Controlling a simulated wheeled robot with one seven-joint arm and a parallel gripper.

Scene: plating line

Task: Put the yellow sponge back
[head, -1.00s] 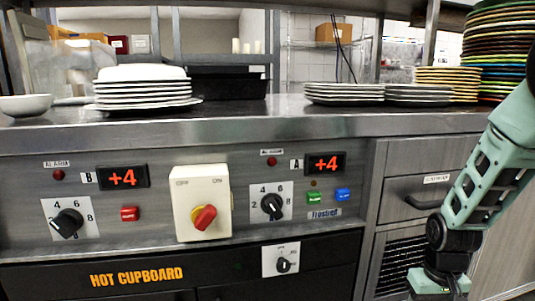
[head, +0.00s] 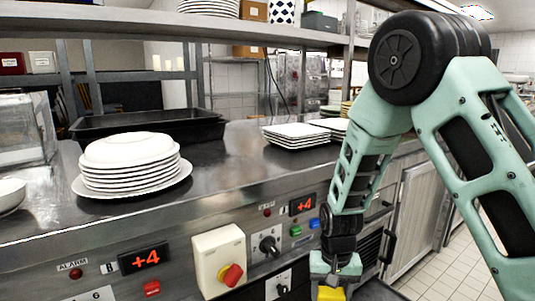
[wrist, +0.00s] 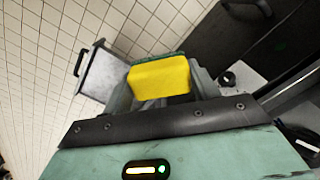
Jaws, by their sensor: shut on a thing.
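The yellow sponge (wrist: 160,79), with a green layer along one edge, sits between the fingers of my gripper (wrist: 162,92) in the wrist view. My gripper is shut on it. In the head view my gripper (head: 335,276) hangs low at the bottom, in front of the counter's control panel, and the yellow sponge (head: 331,294) shows just under it, cut by the picture's lower edge. No place that is clearly the sponge's own shows in these views.
A steel counter (head: 235,163) holds a stack of white plates (head: 132,165), a black tray (head: 150,124) and square plates (head: 295,134). Its front has knobs and a red-yellow switch (head: 231,275). Tiled floor (head: 445,260) lies open at right. A grey drawer-like object (wrist: 103,74) shows in the wrist view.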

